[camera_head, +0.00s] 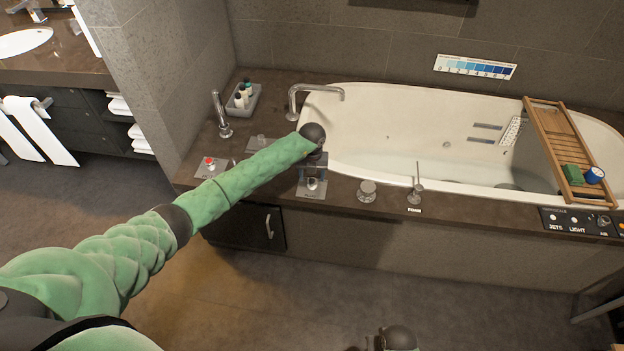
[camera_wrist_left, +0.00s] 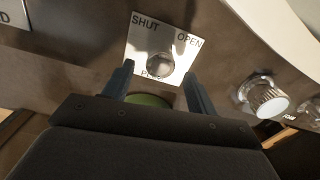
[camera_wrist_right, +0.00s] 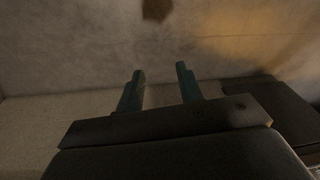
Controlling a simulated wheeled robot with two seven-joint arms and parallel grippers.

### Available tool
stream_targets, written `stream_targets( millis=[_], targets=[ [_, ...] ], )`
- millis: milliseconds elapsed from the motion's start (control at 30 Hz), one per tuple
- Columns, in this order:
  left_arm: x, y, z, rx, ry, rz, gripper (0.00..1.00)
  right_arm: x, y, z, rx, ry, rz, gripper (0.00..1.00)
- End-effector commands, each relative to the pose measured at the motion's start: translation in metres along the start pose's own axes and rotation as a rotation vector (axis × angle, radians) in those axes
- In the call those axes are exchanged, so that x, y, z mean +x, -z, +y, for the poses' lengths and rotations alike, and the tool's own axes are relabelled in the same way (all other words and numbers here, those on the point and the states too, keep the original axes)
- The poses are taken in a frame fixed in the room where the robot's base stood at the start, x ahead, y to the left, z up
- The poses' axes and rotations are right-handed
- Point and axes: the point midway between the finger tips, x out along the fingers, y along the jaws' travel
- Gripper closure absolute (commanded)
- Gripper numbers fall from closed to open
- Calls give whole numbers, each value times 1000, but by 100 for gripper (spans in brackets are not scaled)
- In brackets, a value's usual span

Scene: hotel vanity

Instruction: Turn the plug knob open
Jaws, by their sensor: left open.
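The plug knob (camera_wrist_left: 160,66) is a round metal knob on a pale plate (camera_wrist_left: 140,45) marked SHUT, OPEN and, partly hidden, a word beginning with P. In the head view the knob (camera_head: 312,183) sits on the bathtub's front deck, just below my left gripper (camera_head: 312,172). In the left wrist view my left gripper (camera_wrist_left: 158,85) is open, with its fingers on either side of the plate's lower part. The knob lies between and a little beyond the fingertips; I cannot tell whether they touch it. My right gripper (camera_wrist_right: 160,78) is open and empty, away from the tub deck controls.
A second round knob (camera_head: 367,190) and a lever (camera_head: 415,190) marked FOAM stand to the right. A red button (camera_head: 210,162) is on the left. The bathtub (camera_head: 400,120) holds a wooden tray (camera_head: 556,130). A faucet (camera_head: 310,95) stands behind.

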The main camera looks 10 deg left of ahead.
Motion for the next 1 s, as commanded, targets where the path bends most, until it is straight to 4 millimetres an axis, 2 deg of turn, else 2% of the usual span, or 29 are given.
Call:
stream_targets(
  millis=[100, 300, 633, 667, 867, 1000],
  targets=[
    [14, 1, -1, 0, 0, 2, 43, 14, -5, 2, 0, -3, -3, 64],
    [30, 1, 0, 0, 1, 1, 43, 29, -11, 5, 0, -5, -3, 64],
    [33, 0, 0, 1, 1, 0, 43, 33, -12, 5, 0, -5, -3, 64],
    [33, 0, 0, 1, 1, 0, 46, 33, -12, 5, 0, -5, -4, 64],
    [33, 0, 0, 1, 1, 0, 86, 32, -12, 4, 1, -5, -3, 64],
    [33, 0, 0, 3, 1, -1, 87, 33, -11, 4, 1, -4, -3, 64]
  ],
)
